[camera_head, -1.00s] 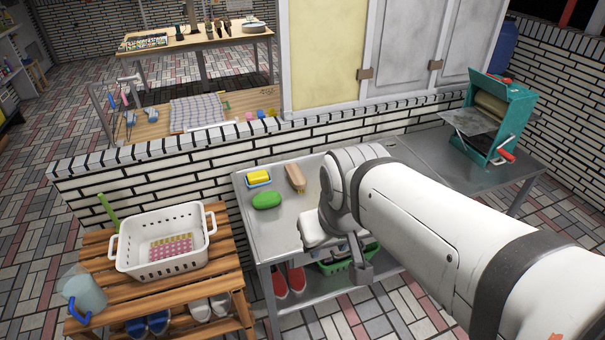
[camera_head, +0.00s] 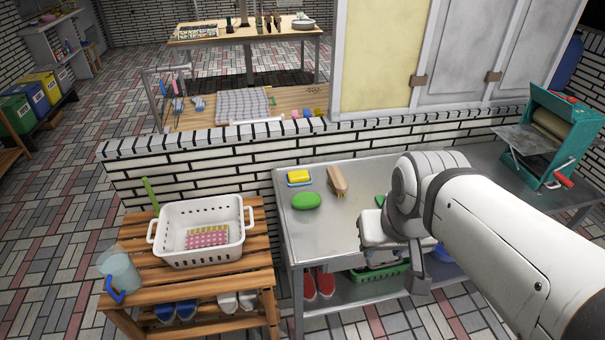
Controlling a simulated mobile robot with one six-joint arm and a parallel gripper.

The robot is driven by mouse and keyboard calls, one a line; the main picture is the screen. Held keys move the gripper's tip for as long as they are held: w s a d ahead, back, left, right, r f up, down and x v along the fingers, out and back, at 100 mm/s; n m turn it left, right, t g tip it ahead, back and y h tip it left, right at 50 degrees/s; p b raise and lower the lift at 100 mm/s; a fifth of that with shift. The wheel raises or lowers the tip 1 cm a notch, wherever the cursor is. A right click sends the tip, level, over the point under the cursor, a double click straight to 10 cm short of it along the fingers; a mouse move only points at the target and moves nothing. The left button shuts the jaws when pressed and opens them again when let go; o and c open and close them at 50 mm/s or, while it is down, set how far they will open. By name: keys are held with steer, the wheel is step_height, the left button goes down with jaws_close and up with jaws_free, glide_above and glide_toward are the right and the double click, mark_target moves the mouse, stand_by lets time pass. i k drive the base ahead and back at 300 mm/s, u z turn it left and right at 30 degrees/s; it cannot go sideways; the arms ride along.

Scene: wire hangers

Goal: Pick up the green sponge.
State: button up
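A green oval thing (camera_head: 306,201), smooth and rounded, lies on the grey metal table (camera_head: 328,229); it may be the sponge or a soap. A second green thing (camera_head: 380,200) shows only as a small piece at the left edge of my wrist, which hides the rest; I cannot tell what it is. My gripper (camera_head: 418,281) is at the table's front side, right of the green oval and apart from it. A dark finger points down; the other finger is not clearly seen, so its opening cannot be told.
A yellow block on a blue dish (camera_head: 299,178) and a wooden brush (camera_head: 338,181) lie behind the green oval. A white basket (camera_head: 200,230) and a pitcher (camera_head: 121,271) stand on the wooden rack at left. A teal press (camera_head: 553,135) stands at right. A low brick wall backs the table.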

mark_target(308, 200)
steer(key=i, duration=0.9)
steer(key=z, duration=0.05)
